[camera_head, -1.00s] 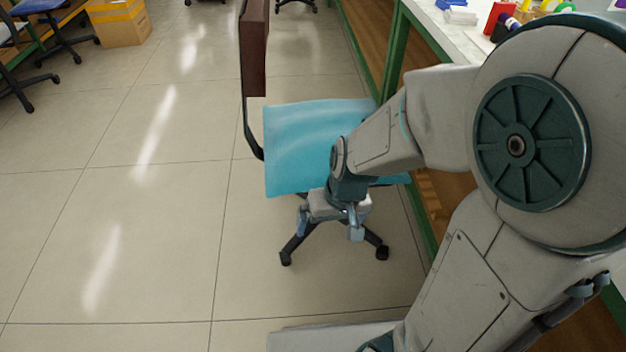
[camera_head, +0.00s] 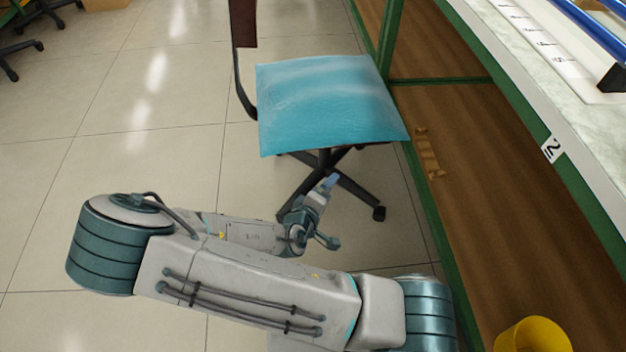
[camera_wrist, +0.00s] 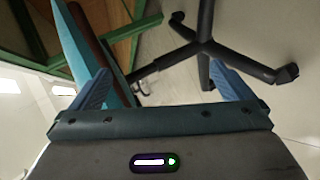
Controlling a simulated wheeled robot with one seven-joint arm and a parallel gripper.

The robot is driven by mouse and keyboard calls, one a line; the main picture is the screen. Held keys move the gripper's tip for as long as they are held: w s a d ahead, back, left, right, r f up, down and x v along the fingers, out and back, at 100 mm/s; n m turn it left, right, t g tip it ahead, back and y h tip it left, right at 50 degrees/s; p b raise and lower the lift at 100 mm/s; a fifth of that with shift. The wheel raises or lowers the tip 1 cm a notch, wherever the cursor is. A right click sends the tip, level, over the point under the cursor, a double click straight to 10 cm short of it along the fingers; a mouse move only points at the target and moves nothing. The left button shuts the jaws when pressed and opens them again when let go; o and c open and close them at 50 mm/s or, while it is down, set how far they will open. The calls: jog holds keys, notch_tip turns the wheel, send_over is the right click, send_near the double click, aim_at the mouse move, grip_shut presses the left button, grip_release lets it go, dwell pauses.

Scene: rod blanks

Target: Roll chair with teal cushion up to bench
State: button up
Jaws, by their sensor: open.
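The chair has a teal cushion (camera_head: 325,100), a dark brown backrest (camera_head: 243,22) on the left and a black star base (camera_head: 350,185) with casters. The cushion's right side is close to the green frame of the bench (camera_head: 540,120); whether they touch I cannot tell. My gripper (camera_head: 330,212) is low on the near side of the chair, by its base legs, open and empty. In the wrist view my open fingers (camera_wrist: 162,88) point toward the base (camera_wrist: 205,40), with the cushion's edge (camera_wrist: 85,50) at the left. No contact with the chair is clear.
A yellow bin (camera_head: 533,335) stands at the lower right by the bench. A rack with blue rods (camera_head: 590,30) is on the bench top. Other chairs (camera_head: 20,45) stand far left. The tiled floor to the left is clear.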

aim_at(323, 150)
notch_tip(323, 150, up, 6)
jog(key=w+a+n+t, duration=0.2)
jog(key=n+t, duration=0.2)
jog(key=t, duration=0.2)
jog(key=shift+a, duration=0.3)
jog(key=b+x, duration=0.4)
jog(key=x, duration=0.8)
jog(key=shift+w, duration=0.15)
jog(key=shift+w+d, duration=0.2)
jog(key=shift+w, duration=0.5)
